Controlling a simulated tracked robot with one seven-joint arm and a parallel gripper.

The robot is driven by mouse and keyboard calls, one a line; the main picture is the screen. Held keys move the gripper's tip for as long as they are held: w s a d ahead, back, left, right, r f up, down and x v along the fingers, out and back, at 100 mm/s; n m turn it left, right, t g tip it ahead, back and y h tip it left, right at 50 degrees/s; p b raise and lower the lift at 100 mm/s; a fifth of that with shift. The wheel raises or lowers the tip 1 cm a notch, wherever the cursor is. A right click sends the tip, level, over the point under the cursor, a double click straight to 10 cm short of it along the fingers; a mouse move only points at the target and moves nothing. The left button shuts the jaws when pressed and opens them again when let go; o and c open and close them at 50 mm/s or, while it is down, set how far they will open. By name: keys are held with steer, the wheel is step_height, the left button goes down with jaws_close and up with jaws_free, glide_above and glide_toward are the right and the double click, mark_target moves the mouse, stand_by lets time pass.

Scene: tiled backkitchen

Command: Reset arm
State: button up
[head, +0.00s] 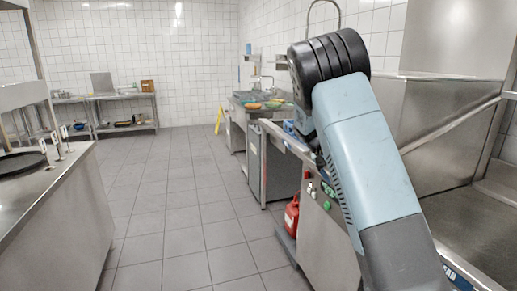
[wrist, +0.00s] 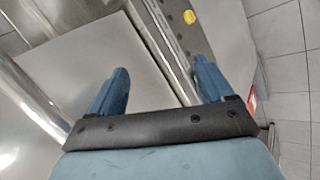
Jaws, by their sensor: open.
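My gripper (wrist: 160,88) shows in the wrist view with its two blue fingers spread apart. It is open and nothing is between the fingers. Behind it are pale steel surfaces and a strip with a round yellow button (wrist: 189,17). In the head view my blue-grey arm rises from the lower right to a black ribbed joint near the top. My gripper is not clearly visible in the head view.
A steel machine (head: 326,232) with buttons stands close on the right, with a red container (head: 291,216) low beside it. A steel counter (head: 60,200) is on the left. A sink bench (head: 240,112) is farther back. The tiled floor (head: 180,210) between is clear.

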steer(key=s+r+t+y, duration=0.1)
steer(key=s+r+y, duration=0.1)
steer(key=s+r, duration=0.45)
steer(key=s+r+t+y, duration=0.1)
steer(key=s+r+y, duration=0.15)
steer(key=s, duration=0.65)
steer(key=s+r+t+y, duration=0.1)
steer(key=s+r+y, duration=0.1)
steer(key=s+r, duration=0.5)
steer(key=s+a+t, duration=0.1)
steer(key=s+a, duration=0.1)
steer(key=s, duration=0.8)
steer(key=s+a+n+t, duration=0.1)
steer(key=s+a+t, duration=0.1)
steer(key=s, duration=0.8)
steer(key=shift+a+f+n+y, duration=0.3)
steer(key=shift+a+y, duration=0.15)
steer(key=shift+a, duration=0.3)
